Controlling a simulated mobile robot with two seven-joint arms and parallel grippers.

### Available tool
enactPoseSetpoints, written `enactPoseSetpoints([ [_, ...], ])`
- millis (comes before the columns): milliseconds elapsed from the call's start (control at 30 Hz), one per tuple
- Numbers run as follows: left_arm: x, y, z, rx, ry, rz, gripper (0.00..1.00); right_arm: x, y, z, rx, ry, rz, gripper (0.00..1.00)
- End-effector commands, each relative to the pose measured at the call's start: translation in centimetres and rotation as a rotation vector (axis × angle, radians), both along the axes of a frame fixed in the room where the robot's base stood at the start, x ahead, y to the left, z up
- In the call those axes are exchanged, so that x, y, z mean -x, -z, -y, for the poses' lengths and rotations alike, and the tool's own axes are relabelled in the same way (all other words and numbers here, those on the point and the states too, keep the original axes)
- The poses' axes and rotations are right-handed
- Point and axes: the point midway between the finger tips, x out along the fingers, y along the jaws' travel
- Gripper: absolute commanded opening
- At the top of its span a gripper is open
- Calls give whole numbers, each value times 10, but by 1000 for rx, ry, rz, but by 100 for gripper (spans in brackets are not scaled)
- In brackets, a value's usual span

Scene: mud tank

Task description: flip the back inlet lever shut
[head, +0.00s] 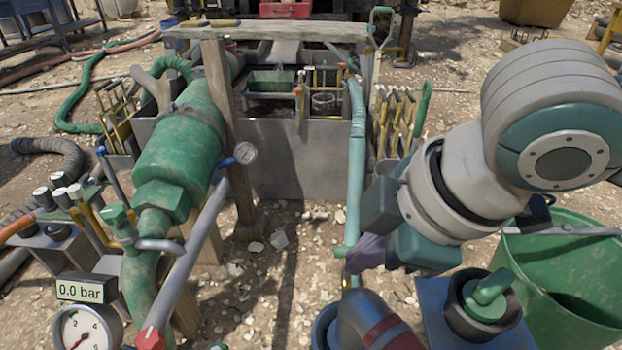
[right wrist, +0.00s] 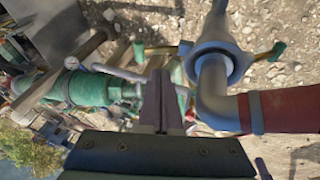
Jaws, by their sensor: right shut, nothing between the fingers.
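The inlet coupling shows in the right wrist view as a grey metal collar (right wrist: 215,50) on a bent pipe elbow. Two yellow arms with green ends stick out from its opposite sides. The back inlet lever (right wrist: 150,50) appears to be the left arm there; its small green end also shows in the head view (head: 341,252). My right gripper (head: 362,254) is shut and empty, close beside this lever in the head view. Its fingers also show in the right wrist view (right wrist: 152,100), below the lever in the picture. I cannot tell whether they touch. My left gripper is out of view.
A grey elbow (head: 362,315) with a red band is in front of the gripper. A light-blue pipe (head: 354,170) rises behind it. A green bucket (head: 565,270) stands right. The green pump (head: 180,150) and a pressure gauge (head: 85,330) are left.

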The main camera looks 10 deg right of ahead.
Motion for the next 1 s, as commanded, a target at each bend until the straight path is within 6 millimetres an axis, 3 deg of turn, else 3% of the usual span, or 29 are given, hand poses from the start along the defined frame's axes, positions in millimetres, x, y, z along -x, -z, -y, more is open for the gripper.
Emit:
enactPoseSetpoints([
  [33, 0, 11, 0, 0, 0, 0, 78, -6, 12, 0, 1, 2, 2, 0],
  [100, 0, 16, 0, 0, 0, 0, 78, -15, 18, 3, 2, 1, 2, 0],
  [333, 0, 25, 0, 1, -1, 0, 78, -29, 28, 8, 2, 0, 3, 0],
  [767, 0, 24, 3, 10, -6, -1, 78, -30, 27, 8, 0, -1, -1, 0],
  [1000, 0, 12, 3, 9, -6, -1, 78, -23, 27, 9, -15, 1, -53, 0],
])
